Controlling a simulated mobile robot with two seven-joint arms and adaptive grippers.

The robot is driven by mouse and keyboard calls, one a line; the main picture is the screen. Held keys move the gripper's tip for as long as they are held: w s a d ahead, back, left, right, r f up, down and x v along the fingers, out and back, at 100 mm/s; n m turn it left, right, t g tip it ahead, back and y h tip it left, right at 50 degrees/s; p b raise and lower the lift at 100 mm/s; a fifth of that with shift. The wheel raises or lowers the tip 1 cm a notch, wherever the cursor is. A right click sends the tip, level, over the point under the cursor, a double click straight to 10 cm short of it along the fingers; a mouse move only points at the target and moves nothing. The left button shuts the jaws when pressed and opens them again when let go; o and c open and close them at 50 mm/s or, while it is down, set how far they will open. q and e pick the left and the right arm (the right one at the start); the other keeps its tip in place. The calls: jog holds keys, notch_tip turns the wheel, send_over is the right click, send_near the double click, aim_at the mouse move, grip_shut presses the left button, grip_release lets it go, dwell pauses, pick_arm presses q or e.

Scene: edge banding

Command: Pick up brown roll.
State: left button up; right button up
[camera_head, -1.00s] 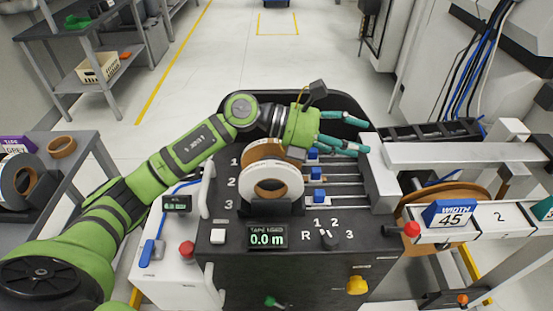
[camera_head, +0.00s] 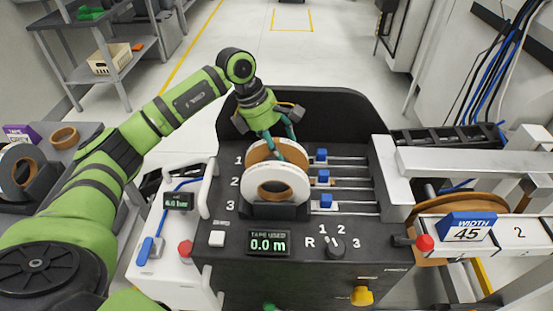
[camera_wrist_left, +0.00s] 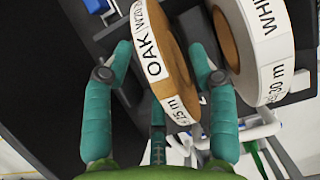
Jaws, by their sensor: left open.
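The brown roll (camera_head: 258,153) stands upright on the black machine, just behind a white roll (camera_head: 275,183). In the left wrist view the brown roll (camera_wrist_left: 176,62) carries a label reading OAK, and the white roll (camera_wrist_left: 263,48) is to its right. My left gripper (camera_head: 283,146) points down at the brown roll from above. In the left wrist view its teal fingers (camera_wrist_left: 161,52) are open, one on each side of the brown roll, the right one near the gap before the white roll. I cannot tell whether they touch it. My right gripper is not in view.
Blue sliders (camera_head: 326,201) on rails lie right of the rolls. A display (camera_head: 268,243) and a knob (camera_head: 336,246) are in front. Another brown roll (camera_head: 64,137) lies on the side table at left. A WIDTH 45 block (camera_head: 467,227) is at right.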

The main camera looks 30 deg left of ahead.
pick_arm(q)
jog(key=shift+x, duration=0.9)
grip_shut()
jog(key=shift+w+r, duration=0.1)
jog(key=shift+r, duration=0.1)
